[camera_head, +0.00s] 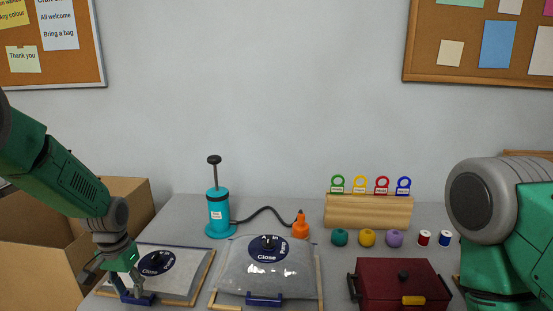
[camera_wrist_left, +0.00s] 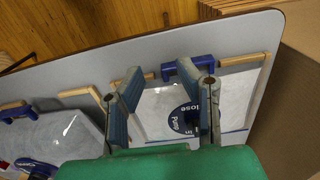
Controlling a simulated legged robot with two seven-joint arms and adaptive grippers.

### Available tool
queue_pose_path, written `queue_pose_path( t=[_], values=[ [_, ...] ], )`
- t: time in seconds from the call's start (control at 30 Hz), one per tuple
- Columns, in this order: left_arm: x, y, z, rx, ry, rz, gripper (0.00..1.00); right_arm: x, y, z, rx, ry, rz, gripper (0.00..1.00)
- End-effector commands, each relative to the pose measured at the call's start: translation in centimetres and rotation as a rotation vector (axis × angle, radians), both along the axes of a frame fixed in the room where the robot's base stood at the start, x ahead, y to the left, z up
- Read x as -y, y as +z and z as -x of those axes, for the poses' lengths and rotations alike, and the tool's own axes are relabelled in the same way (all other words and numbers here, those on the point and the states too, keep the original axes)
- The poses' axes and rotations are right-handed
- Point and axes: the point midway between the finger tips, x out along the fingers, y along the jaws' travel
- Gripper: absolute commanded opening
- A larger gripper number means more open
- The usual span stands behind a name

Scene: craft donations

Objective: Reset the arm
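My left gripper (camera_head: 125,288) is low over the front edge of the left clear bag (camera_head: 180,284). In the left wrist view the left gripper (camera_wrist_left: 165,80) has its two fingers wide apart, with nothing held between them. A blue slider (camera_wrist_left: 188,66) on the bag's edge shows between and beyond the fingertips; I cannot tell whether they touch it. The left bag has a dark round "Close" label (camera_head: 157,263). My right arm (camera_head: 490,225) comes in at the right edge; its gripper is out of view.
A second bag (camera_head: 240,284) with a blue slider lies in the middle. A teal pump (camera_head: 219,214) with an orange nozzle (camera_head: 300,226), a maroon box (camera_head: 385,288), yarn balls, thread spools and a wooden block (camera_head: 368,214) stand rightward. A cardboard box (camera_head: 40,262) is at left.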

Motion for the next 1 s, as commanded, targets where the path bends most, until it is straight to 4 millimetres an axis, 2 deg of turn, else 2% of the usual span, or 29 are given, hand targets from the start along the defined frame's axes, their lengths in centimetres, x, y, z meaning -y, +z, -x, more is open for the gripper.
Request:
queue_pose_path(
  t=[0.27, 0.37, 0.43, 0.53, 0.6, 0.7, 0.73, 0.8, 0.87, 1.0],
  values=[
    [2.8, -7.7, 6.7, 0.000, 0.000, 0.007, 0.30, 0.0, -0.5, 0.1, -0.001, 0.000, 0.000, 0.47],
    [4.1, -11.3, 11.0, -0.001, 0.003, 0.009, 0.30, 0.0, -0.8, 0.1, -0.002, 0.000, 0.000, 0.47],
    [5.0, -13.8, 15.3, 0.000, 0.008, 0.010, 0.30, 0.0, -1.1, 0.1, -0.002, 0.000, 0.000, 0.47],
    [6.2, -16.4, 22.3, 0.006, 0.019, 0.008, 0.30, 0.0, -1.5, 0.1, -0.002, 0.000, 0.000, 0.47],
    [6.6, -17.1, 26.8, 0.014, 0.024, 0.004, 0.30, 0.0, -1.7, 0.1, -0.002, 0.000, 0.000, 0.47],
    [6.9, -17.1, 31.7, 0.023, 0.033, -0.002, 0.30, 0.0, -1.9, 0.1, -0.002, 0.000, 0.000, 0.47],
    [7.0, -16.9, 32.8, 0.026, 0.035, -0.004, 0.30, 0.0, -2.0, 0.1, -0.002, 0.000, 0.000, 0.47],
    [7.0, -16.5, 34.7, 0.033, 0.036, -0.007, 0.30, 0.0, -2.1, 0.1, -0.002, 0.000, 0.000, 0.47],
    [7.1, -16.3, 35.7, 0.039, 0.038, -0.008, 0.30, 0.0, -2.1, 0.1, -0.002, 0.000, 0.000, 0.47],
    [7.0, -16.1, 36.2, 0.043, 0.039, -0.009, 0.30, 0.0, -2.1, 0.1, -0.002, 0.000, 0.000, 0.47]
  ],
)
